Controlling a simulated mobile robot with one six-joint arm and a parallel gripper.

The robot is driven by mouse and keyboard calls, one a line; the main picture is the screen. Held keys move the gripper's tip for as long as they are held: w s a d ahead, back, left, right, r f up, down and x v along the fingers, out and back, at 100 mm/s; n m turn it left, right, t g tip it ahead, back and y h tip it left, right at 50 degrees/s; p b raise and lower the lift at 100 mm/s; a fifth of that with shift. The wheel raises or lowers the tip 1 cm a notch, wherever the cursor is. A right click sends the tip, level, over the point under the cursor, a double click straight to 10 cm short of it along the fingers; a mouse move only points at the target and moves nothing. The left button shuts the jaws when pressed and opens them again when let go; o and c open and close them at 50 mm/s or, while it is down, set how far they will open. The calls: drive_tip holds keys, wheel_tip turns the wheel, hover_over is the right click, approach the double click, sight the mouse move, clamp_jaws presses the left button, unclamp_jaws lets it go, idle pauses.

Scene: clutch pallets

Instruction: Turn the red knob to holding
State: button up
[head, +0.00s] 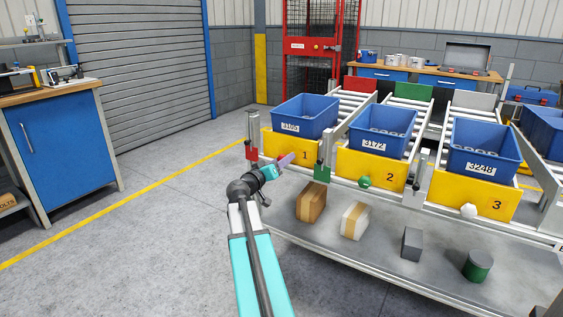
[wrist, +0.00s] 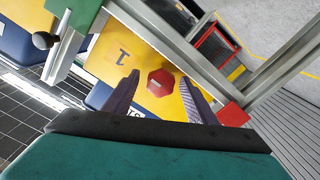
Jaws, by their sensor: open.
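The red knob (wrist: 160,82) is a hexagonal knob on the yellow panel marked 1 (wrist: 112,52), with a small pale marking too small to read. In the wrist view it shows between the fingertips of my gripper (wrist: 159,79), which is open with a finger to each side. I cannot tell whether the fingers touch it. In the head view my gripper (head: 287,160) reaches in front of yellow panel 1 (head: 282,146), and the knob is hidden or not clearly distinguishable there.
Yellow panels 2 (head: 352,168) and 3 (head: 445,196) carry a green knob (head: 364,181) and a white knob (head: 468,211). Upright posts with a red plate (head: 251,150) and a green plate (head: 320,173) flank panel 1. Boxes lie on the lower shelf (head: 340,250). The floor at left is clear.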

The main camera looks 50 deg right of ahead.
drive_tip(key=a+b, duration=0.2)
drive_tip(key=a, duration=0.5)
drive_tip(key=shift+s+a+b, duration=0.25)
drive_tip(key=shift+a+b, duration=0.05)
drive_tip(key=shift+r, duration=0.1)
idle(0.3)
